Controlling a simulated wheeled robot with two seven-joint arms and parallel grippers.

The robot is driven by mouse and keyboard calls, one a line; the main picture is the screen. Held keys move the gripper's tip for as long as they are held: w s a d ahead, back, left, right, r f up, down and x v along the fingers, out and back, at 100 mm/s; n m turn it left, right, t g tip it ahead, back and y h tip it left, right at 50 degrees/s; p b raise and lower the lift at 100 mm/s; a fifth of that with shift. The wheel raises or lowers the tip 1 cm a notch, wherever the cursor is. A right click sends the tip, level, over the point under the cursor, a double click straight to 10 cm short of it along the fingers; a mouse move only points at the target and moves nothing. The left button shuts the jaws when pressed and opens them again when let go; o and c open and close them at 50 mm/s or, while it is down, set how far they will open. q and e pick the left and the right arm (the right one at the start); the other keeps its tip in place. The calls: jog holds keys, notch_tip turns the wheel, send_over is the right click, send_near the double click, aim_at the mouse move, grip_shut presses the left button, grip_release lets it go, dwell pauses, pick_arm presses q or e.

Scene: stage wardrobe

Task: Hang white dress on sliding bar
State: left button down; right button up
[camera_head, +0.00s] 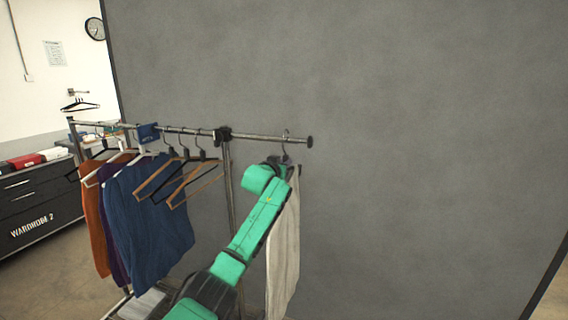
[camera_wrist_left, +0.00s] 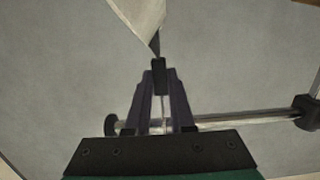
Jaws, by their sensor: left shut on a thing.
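The white dress (camera_head: 284,250) hangs from a hanger beside my green left arm, below the right end of the sliding bar (camera_head: 262,138). The hanger's hook (camera_head: 286,134) shows at bar height, just left of the end knob; I cannot tell whether the bar bears it. My left gripper (camera_head: 290,162) is just below the bar, its fingers mostly hidden by the arm. In the left wrist view the gripper (camera_wrist_left: 161,95) is shut on the hanger's dark part. There the dress (camera_wrist_left: 140,15) shows at the top and the bar (camera_wrist_left: 235,118) crosses by the fingers. My right gripper is not visible.
The rack holds orange, purple and blue garments (camera_head: 150,215) and several empty wooden hangers (camera_head: 185,180) left of my arm. A dark clamp (camera_head: 222,134) joins the bar to the rack. A grey wall (camera_head: 420,120) stands behind. Space right of the dress is clear.

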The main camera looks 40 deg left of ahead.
pick_arm(q)
jog(key=shift+f+b, duration=0.55)
jog(key=shift+f, duration=0.4)
jog(key=c, duration=0.7)
grip_release()
jog(key=shift+s, duration=0.1)
jog(key=shift+d+f, duration=0.1)
jog(key=shift+s, duration=0.2)
jog(key=b+v, duration=0.7)
jog(key=v, duration=0.6)
jog(key=shift+s, duration=0.15)
jog(key=shift+s+d+r, duration=0.2)
jog(key=shift+s, duration=0.25)
